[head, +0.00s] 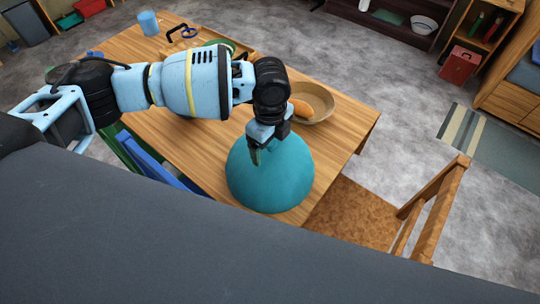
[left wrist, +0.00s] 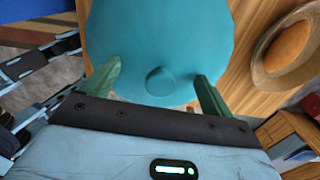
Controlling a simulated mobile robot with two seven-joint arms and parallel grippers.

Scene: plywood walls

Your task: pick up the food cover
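The food cover is a teal dome (head: 272,185) with a scalloped rim, standing on the wooden table near its front edge. In the left wrist view the cover (left wrist: 155,35) fills the upper middle, and its round knob (left wrist: 160,81) shows between my fingers. My left gripper (head: 264,150) is over the top of the cover, pointing down. In the left wrist view the left gripper (left wrist: 157,73) has its two green fingers wide apart, one on each side of the knob, with gaps. I cannot tell whether the fingertips touch the dome. My right gripper is not in view.
A brown bowl (head: 322,103) with an orange-brown food item (head: 300,108) stands just behind the cover. A blue cup (head: 149,23) is at the table's far end. A wooden chair (head: 436,205) stands at the right. Bare tabletop (head: 205,150) lies left of the cover.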

